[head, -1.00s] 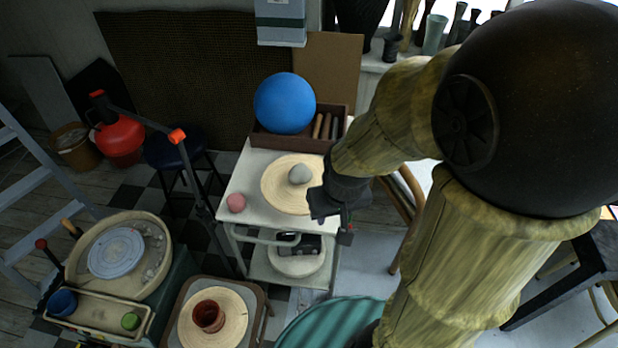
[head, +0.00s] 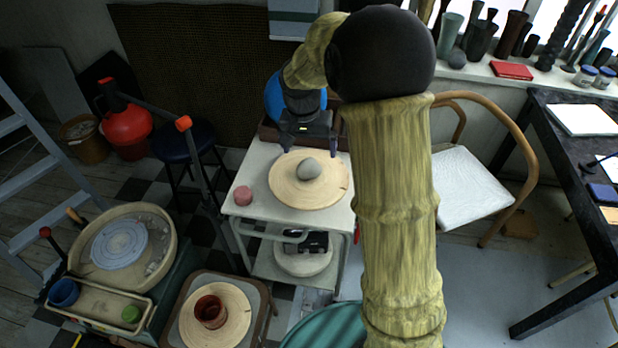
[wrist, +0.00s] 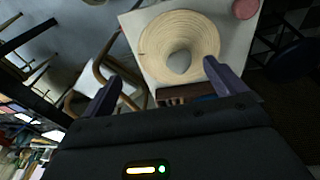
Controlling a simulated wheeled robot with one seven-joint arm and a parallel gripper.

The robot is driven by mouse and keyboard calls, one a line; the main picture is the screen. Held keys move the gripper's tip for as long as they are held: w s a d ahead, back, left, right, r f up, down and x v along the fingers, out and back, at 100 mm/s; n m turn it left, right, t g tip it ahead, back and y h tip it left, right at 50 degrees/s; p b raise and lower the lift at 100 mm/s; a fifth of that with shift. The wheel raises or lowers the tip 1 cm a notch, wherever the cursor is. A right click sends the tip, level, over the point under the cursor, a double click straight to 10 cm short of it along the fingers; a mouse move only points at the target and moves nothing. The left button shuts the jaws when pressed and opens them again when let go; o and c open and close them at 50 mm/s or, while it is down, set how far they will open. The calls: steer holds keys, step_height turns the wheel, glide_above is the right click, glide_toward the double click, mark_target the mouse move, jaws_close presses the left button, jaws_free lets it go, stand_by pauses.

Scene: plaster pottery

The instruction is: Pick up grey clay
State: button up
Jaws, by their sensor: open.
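The grey clay (head: 309,168) is a small rounded lump. It sits on a round, pale wooden board (head: 290,190) on top of a white cart. In the wrist view the clay (wrist: 179,62) lies on the board (wrist: 150,42), beyond the fingertips and between their lines. My gripper (head: 310,148) is open and empty, above the far side of the board, behind the clay in the head view. Its two fingers also show spread apart in the wrist view (wrist: 162,78). Nothing hides the clay.
The white cart (head: 240,207) also bears a pink lump (head: 243,195) at its left. A blue ball (head: 275,98) and a brown box (head: 268,133) are behind my gripper. A chair (head: 470,185) stands right of the cart, and a dark stool (head: 185,140) stands left.

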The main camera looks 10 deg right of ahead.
mark_target(306, 164)
steer(key=w+a+f+m+h+b, duration=0.1)
steer(key=w+f+m, duration=0.1)
steer(key=w, duration=0.4)
steer(key=w+a+f+m+h+b, duration=0.1)
steer(key=w+a+f+m, duration=0.1)
steer(key=w, duration=0.4)
steer(key=shift+f+m+g+b, duration=0.25)
steer(key=shift+m+g+b, duration=0.1)
steer(key=shift+m, duration=0.15)
steer(key=shift+w, duration=0.1)
steer(key=p+x, duration=0.1)
steer(key=x, duration=1.1)
steer(key=shift+w+d+f, duration=0.1)
steer(key=shift+w+f, duration=0.05)
steer(key=p+x, duration=0.1)
steer(key=x, duration=0.4)
steer(key=shift+d, duration=0.2)
